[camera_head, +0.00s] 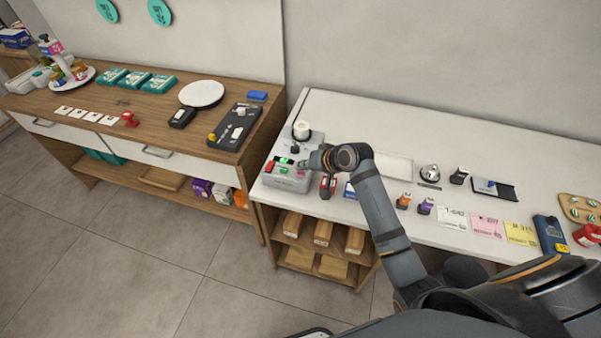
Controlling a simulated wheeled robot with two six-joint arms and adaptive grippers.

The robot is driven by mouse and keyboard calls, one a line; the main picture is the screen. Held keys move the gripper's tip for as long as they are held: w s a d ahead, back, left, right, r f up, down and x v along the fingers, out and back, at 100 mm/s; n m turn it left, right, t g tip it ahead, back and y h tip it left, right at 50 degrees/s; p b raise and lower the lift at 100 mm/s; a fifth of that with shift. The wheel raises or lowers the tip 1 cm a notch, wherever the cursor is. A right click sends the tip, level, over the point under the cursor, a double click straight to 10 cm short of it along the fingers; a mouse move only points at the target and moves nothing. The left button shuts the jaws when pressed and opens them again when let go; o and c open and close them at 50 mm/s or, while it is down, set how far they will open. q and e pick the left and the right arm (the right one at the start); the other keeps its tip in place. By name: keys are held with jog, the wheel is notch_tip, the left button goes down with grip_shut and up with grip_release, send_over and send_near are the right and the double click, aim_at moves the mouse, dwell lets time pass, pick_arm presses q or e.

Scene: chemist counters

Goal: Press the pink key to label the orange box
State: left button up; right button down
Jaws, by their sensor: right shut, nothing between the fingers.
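A grey label machine (290,181) stands at the left end of the white counter, with a paper roll (301,131) at its back. It has a red key (269,166) and a green patch (285,160) on top. I cannot make out a pink key; my gripper covers part of the machine's top. My right gripper (302,164) is shut and empty, its tip at or just above the machine's right side; contact cannot be told. A small orange item (404,200), perhaps the orange box, stands at the counter's front edge. My left gripper is not in view.
A red-and-black item (328,185) stands close beside the machine, under my right arm. A purple item (426,206), paper cards (487,226) and a bell (430,173) are further right. A wooden counter (150,110) is at the left. Cartons (323,232) fill the shelf below.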

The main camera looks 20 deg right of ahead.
jog(key=shift+f, duration=0.15)
jog(key=shift+f, duration=0.25)
